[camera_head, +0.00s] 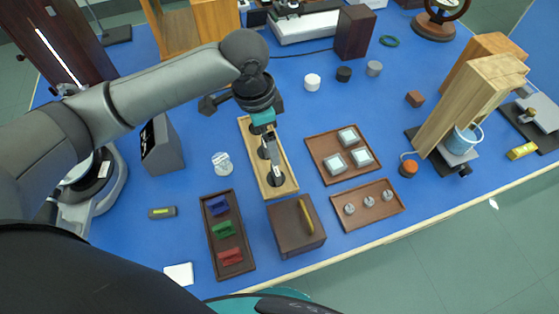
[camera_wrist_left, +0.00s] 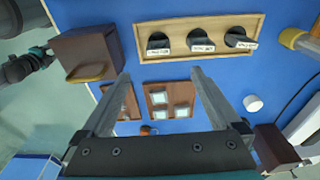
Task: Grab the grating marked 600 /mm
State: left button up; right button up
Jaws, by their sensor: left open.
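A light wooden tray (camera_head: 285,150) holds three dark round gratings with white labels in a row. In the left wrist view the tray (camera_wrist_left: 180,22) shows with the left grating (camera_wrist_left: 158,43), the middle grating (camera_wrist_left: 200,40) and the right grating (camera_wrist_left: 238,37). Their labels are too small to read surely, so I cannot tell which is 600 /mm. My left gripper (camera_head: 273,157) is over the tray and partly hides its gratings in the head view. In the wrist view the left gripper (camera_wrist_left: 160,73) is open with nothing between its fingers.
A brown box with a yellow handle (camera_head: 287,232) stands at the tray's near end. A dark tray with blue, green and red pieces (camera_head: 241,266) is left of it. Trays with pale squares (camera_head: 318,150) and small metal pieces (camera_head: 382,213) lie right.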

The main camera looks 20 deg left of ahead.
aim_at(275, 169)
pick_arm(q)
jog(key=f, duration=0.2)
jog(key=f+b, duration=0.1)
jog(key=f, duration=0.5)
jog(key=shift+d+f+b, duration=0.15)
jog(key=shift+d+b, duration=0.2)
jog(key=shift+d, duration=0.05)
jog(key=shift+w+f, duration=0.1)
jog(key=shift+f, duration=0.35)
jog(key=f, duration=0.1)
jog(key=f+b, duration=0.1)
jog(key=f, duration=0.3)
jog(key=shift+w+d, duration=0.15)
jog(key=shift+d, duration=0.15)
pick_arm(e)
jog(key=f, duration=0.3)
jog(key=shift+s+f, duration=0.2)
jog(key=shift+s, duration=0.1)
pick_arm(q)
jog(key=shift+c, duration=0.3)
jog(key=shift+r, duration=0.1)
jog(key=c, duration=1.4)
jog(key=shift+r, duration=0.1)
jog(key=shift+c, duration=0.2)
